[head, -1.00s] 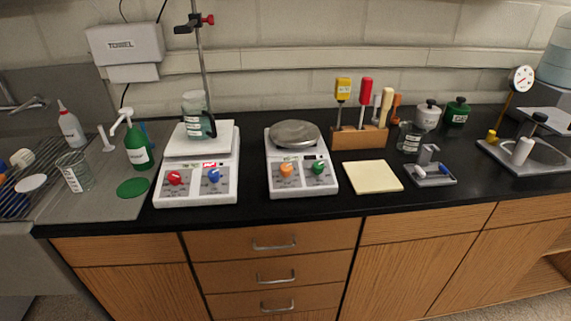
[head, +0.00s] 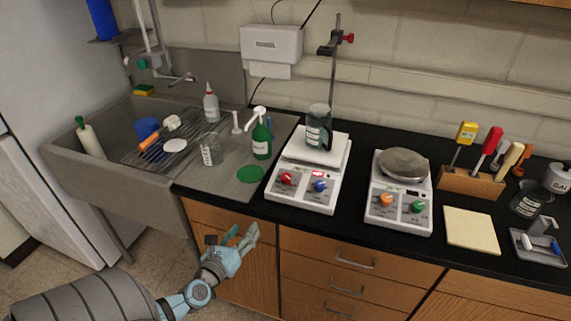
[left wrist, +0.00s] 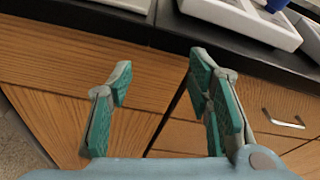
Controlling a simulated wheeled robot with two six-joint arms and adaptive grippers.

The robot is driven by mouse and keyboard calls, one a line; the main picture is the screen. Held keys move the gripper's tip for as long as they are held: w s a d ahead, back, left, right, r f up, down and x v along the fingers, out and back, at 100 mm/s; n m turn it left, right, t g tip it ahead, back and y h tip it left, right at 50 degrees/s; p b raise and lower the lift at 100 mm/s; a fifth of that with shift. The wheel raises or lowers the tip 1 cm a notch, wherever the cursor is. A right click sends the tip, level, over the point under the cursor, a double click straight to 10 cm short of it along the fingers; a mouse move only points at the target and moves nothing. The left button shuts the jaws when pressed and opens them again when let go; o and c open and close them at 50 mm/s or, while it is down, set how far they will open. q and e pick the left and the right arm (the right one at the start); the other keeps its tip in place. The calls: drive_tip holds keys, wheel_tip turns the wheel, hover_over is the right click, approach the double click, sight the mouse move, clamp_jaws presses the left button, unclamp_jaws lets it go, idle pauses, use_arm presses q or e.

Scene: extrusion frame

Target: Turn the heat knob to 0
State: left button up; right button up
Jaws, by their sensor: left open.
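The left white hotplate (head: 306,187) has a red knob (head: 286,179) and a blue knob (head: 320,186) on its front, with a lit red display between them. A beaker (head: 318,128) with dark contents stands on its white plate. The right white hotplate (head: 400,207) has an orange knob (head: 386,199) and a green knob (head: 417,207). The knob labels are too small to read. My left gripper (head: 243,236) is open and empty in front of the cabinet, below the counter edge and left of both hotplates. Its open fingers also show in the left wrist view (left wrist: 160,65). My right gripper is out of view.
The black counter's front edge (head: 235,204) lies above my left gripper. A sink with a drying rack, a green bottle (head: 262,138) and a glass beaker (head: 211,150) are at left. A yellow pad (head: 471,230) and a screwdriver block (head: 470,186) are at right.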

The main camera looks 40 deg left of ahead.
sight(285, 178)
use_arm(q)
drive_tip(key=w+d+r+m+t+h, duration=0.25)
drive_tip(key=d+r+m, duration=0.2)
drive_tip(key=r, duration=0.55)
drive_tip(key=shift+m+y, duration=0.25)
drive_tip(key=shift+m, duration=0.3)
drive_tip(key=w+a, duration=0.1)
drive_tip(key=w, duration=0.3)
drive_tip(key=w+a+b, duration=0.1)
drive_tip(key=w, duration=0.3)
drive_tip(key=w+a+f+b, duration=0.1)
drive_tip(key=w, duration=0.4)
drive_tip(key=shift+w+r, duration=0.15)
drive_tip(key=shift+w, duration=0.35)
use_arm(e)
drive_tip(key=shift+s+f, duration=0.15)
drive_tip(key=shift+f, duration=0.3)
use_arm(q)
drive_tip(key=shift+c, duration=0.2)
clamp_jaws()
drive_tip(key=shift+r, duration=0.1)
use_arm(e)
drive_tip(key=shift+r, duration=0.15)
